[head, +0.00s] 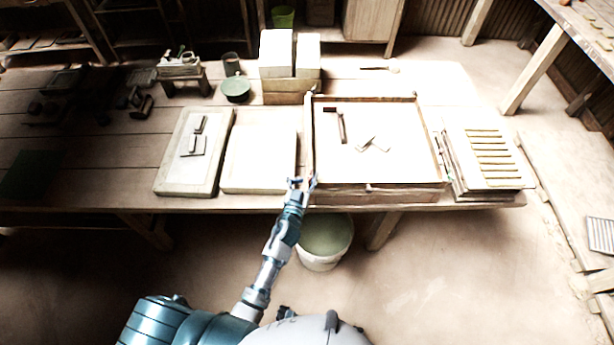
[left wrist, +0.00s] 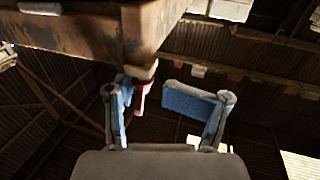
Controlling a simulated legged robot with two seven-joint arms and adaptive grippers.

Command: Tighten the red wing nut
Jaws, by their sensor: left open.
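A small red part, which looks like the red wing nut (left wrist: 143,96), hangs below the rusty corner of a frame (left wrist: 165,30) in the left wrist view. My left gripper (left wrist: 148,92) is open, with its blue fingers spread apart. The red part appears between the fingers, closer to the left finger, and I cannot tell if they touch. In the head view my left gripper (head: 301,183) is at the front left corner of the wooden press frame (head: 385,194), by the table's front edge. The wing nut is not clear there. My right gripper is not in view.
Left of the press lie a pale slab (head: 258,178) and a tray with small blocks (head: 172,178). A slatted rack (head: 494,158) stands at the right. Pale blocks (head: 276,52) stand behind. A bucket (head: 323,243) is on the floor below the table edge.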

